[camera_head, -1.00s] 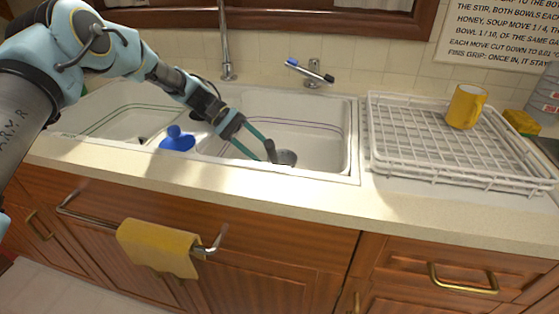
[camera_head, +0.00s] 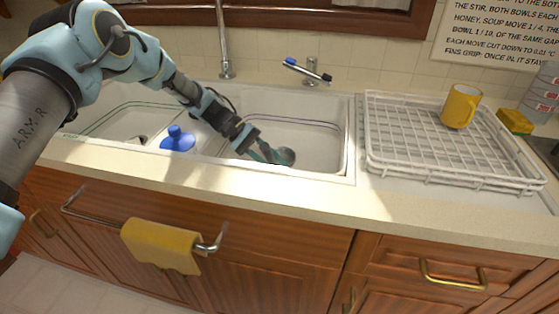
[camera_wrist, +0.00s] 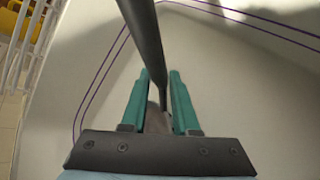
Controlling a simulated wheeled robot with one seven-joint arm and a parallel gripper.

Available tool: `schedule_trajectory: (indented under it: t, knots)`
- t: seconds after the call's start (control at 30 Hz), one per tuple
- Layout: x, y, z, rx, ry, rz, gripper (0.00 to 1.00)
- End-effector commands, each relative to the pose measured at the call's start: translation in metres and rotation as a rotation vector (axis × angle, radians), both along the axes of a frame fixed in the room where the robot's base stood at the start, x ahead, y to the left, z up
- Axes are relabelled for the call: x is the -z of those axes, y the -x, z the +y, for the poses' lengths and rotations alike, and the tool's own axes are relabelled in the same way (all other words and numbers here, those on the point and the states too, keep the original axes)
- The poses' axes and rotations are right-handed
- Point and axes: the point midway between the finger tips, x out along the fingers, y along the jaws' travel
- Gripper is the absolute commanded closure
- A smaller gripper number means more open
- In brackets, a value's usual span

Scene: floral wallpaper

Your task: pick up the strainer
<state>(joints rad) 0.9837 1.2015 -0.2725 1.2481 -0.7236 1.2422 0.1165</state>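A grey round piece (camera_head: 288,156), apparently the strainer, shows low in the right sink basin beside my gripper. In the wrist view a dark grey rod-like handle (camera_wrist: 147,40) runs down from the top edge and passes between my fingers. My gripper (camera_head: 272,156) has teal fingers and reaches down into the right basin. In the wrist view my gripper (camera_wrist: 160,74) is open, with one finger on each side of the handle and small gaps visible. The handle's lower end is partly hidden between the fingers.
A white dish rack (camera_head: 455,170) with a yellow mug (camera_head: 461,106) is to the right. The faucet (camera_head: 225,40) rises behind the sink. A yellow towel (camera_head: 162,245) hangs on the front rail.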

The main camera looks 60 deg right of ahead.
Motion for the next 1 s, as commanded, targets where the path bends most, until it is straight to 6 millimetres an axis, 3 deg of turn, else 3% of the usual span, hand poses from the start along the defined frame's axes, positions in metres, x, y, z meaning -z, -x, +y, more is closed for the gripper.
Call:
schedule_trajectory:
  t: [0.03, 0.23, 0.87, 1.0]
  knots:
    - [0.0, 0.0, 0.0, 0.0, 0.0, 0.0, 0.79]
    - [0.0, 0.0, 0.0, 0.0, 0.0, 0.0, 1.0]
    - [-0.001, 0.0, 0.0, 0.001, 0.001, 0.0, 1.0]
    - [-0.012, -0.001, -0.001, 0.0, 0.005, -0.001, 1.0]
